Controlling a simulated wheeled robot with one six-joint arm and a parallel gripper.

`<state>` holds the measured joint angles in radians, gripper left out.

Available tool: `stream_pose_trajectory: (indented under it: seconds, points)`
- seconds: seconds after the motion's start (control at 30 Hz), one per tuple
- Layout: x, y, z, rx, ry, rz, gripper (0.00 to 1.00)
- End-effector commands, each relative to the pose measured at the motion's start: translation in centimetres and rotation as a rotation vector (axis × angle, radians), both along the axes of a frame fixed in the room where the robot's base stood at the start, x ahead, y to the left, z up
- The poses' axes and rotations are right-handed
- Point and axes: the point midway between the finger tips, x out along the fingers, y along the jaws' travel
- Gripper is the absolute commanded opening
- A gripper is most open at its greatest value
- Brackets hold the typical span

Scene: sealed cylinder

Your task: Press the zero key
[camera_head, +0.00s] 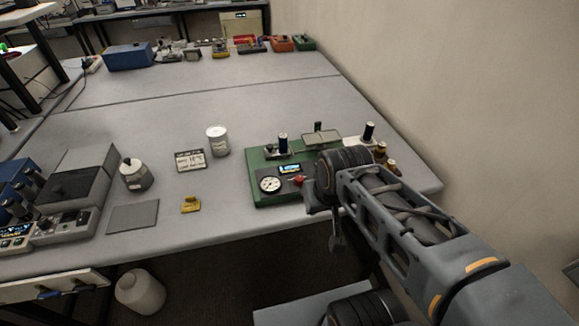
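A green instrument base (258,187) stands near the right end of the bench. It carries a round white dial gauge (270,184), a small lit display (290,169) and a red knob or button (299,181). No label is readable, so I cannot tell which part is the zero key. My gripper (337,238) hangs at the bench's front edge, right of the red part and apart from it. Its fingers are small and dark, and whether they are open or shut does not show. My wrist and arm hide the right part of the green base.
Dark blue cylinders (283,143) and a metal plate (321,138) stand on the green base. Brown bottles (380,151) are behind my arm. The wall (460,100) is close on the right.

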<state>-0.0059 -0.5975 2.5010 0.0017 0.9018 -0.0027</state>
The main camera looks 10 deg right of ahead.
Motion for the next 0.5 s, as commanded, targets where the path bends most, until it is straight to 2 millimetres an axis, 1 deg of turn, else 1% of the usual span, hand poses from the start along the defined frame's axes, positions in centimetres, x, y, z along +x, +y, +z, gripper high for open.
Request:
stream_pose_trajectory:
  seconds: [0.03,0.33,0.37,0.5]
  points:
    - [0.00,0.00,0.00,0.000,0.000,0.000,0.31]
    - [0.00,0.00,0.00,0.000,0.000,0.000,0.02]
    - [0.00,0.00,0.00,0.000,0.000,0.000,0.00]
    - [0.00,0.00,0.00,0.000,0.000,0.000,0.00]
